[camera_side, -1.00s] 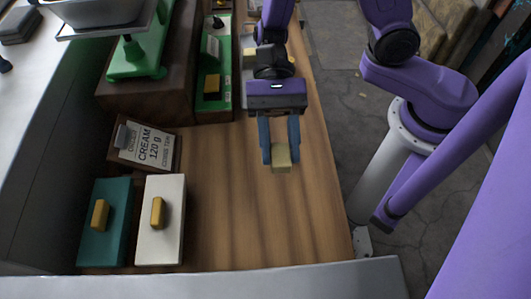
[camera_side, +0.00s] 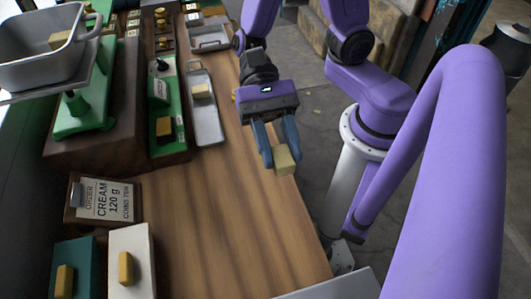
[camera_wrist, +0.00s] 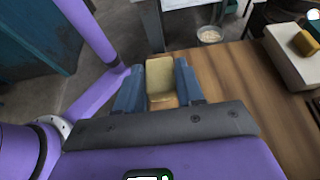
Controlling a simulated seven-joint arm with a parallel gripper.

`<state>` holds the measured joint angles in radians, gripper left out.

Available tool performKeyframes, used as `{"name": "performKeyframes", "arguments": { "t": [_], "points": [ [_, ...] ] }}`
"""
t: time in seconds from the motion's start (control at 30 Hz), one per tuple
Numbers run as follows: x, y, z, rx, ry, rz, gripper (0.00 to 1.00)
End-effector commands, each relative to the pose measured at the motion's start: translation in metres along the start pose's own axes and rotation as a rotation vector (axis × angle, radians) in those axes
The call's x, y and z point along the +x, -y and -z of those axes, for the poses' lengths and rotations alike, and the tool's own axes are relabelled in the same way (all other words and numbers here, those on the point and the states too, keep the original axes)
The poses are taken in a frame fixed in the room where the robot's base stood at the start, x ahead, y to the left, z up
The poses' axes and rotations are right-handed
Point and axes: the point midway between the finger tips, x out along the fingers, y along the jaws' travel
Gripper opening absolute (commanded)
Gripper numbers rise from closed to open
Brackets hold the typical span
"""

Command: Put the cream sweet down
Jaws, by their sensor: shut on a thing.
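My gripper (camera_side: 283,156) is shut on a pale cream sweet (camera_side: 285,164), a small block between its two blue fingers. It holds the sweet near the wooden counter's right edge in the side view. The held sweet also shows in the wrist view (camera_wrist: 160,80), between the fingers (camera_wrist: 160,88). I cannot tell how high the sweet is above the wood. The order card (camera_side: 101,200) reads "CREAM 120 g". Another pale sweet (camera_side: 202,91) lies in a grey tray (camera_side: 208,127).
A green scale (camera_side: 88,118) with a grey pan (camera_side: 40,68) stands at the left on a raised block; a sweet (camera_side: 60,39) is in the pan. The middle wooden counter (camera_side: 200,215) is clear.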

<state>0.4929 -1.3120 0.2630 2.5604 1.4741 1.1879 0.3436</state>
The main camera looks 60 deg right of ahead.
Motion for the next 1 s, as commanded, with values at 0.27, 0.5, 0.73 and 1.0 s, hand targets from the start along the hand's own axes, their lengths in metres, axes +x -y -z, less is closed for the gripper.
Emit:
{"name": "performKeyframes", "arguments": {
  "t": [0.27,0.5,0.73,1.0],
  "points": [
    [-0.004,-0.011,-0.004,0.0,0.001,0.0,0.03],
    [-0.006,-0.013,-0.008,-0.002,0.001,0.0,0.03],
    [-0.017,-0.012,-0.035,-0.012,0.001,0.003,0.03],
    [-0.044,-0.012,-0.098,-0.018,0.001,0.006,0.03]
  ]
}}
